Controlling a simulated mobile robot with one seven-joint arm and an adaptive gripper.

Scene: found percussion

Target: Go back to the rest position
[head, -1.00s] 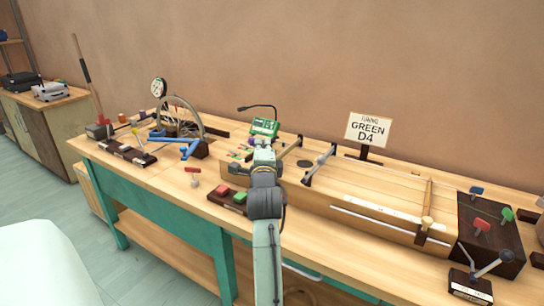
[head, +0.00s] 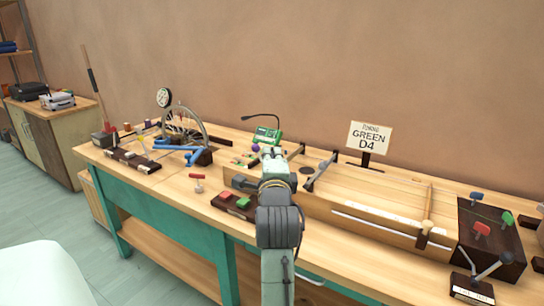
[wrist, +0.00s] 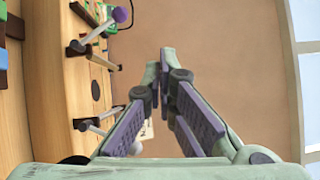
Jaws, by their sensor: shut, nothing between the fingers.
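My gripper (wrist: 166,62) shows in the wrist view with its two purple-padded fingers meeting at the tips, shut and empty. It points at the bare brown wall, with the workbench at the left of that picture. In the head view my arm rises in front of the bench's middle, and its wrist hides the fingers. The long wooden string box (head: 372,210) lies to the right of the arm. The sign "GREEN D4" (head: 368,137) stands behind it. A green tuner-like device (head: 266,135) stands just behind my wrist.
The teal-framed workbench (head: 165,212) runs along the wall. Red and green buttons on a block (head: 235,203) lie left of my arm. A wheel with blue parts (head: 188,128) stands farther left. A dark block with colored knobs (head: 490,238) stands at the right. The air above the bench is clear.

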